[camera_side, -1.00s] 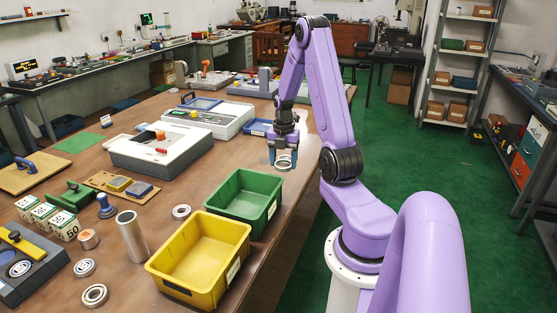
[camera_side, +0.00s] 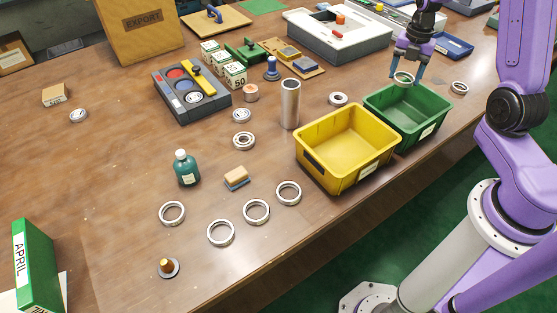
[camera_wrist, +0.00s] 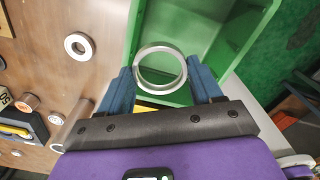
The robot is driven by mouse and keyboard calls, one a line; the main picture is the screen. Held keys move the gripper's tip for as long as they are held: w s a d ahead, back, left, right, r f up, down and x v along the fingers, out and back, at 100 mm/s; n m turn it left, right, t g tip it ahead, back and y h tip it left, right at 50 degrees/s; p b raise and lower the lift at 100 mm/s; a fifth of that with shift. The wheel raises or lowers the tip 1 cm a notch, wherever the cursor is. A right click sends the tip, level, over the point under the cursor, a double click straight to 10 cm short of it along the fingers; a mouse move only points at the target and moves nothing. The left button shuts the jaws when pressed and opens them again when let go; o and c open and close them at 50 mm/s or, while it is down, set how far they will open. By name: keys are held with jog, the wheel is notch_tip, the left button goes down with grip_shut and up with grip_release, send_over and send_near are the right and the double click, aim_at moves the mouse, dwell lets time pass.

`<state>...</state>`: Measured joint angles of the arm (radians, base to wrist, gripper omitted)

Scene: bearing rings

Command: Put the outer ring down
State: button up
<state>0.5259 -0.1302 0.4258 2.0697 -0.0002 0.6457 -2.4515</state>
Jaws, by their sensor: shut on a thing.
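My gripper (camera_side: 407,73) is shut on a metal outer ring (camera_side: 403,83) and holds it over the green bin (camera_side: 441,122) in the side view. In the wrist view the blue fingers of my gripper (camera_wrist: 160,80) sit on either side of the outer ring (camera_wrist: 138,68). The ring's open middle shows the green bin (camera_wrist: 205,30) beneath. The ring appears around the height of the bin's rim; the exact gap cannot be told. The bin floor looks empty where it shows.
The yellow bin (camera_side: 318,166) stands beside the green bin, with a metal tube (camera_side: 290,108) to its left. A small ring (camera_side: 459,86) lies right of the green bin.

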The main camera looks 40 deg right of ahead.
jog(key=w+a+r+n, duration=0.15)
jog(key=w+a, duration=0.25)
jog(key=a, duration=0.5)
jog(key=w+a+n, duration=0.3)
jog(key=w+a, duration=0.1)
jog(key=a, duration=0.6)
jog(key=n, duration=0.5)
send_near(274, 162)
notch_tip(274, 162, down, 6)
jog(key=shift+f, duration=0.25)
jog(key=shift+f, duration=0.1)
jog(key=o, duration=0.9)
notch_tip(274, 162, up, 12)
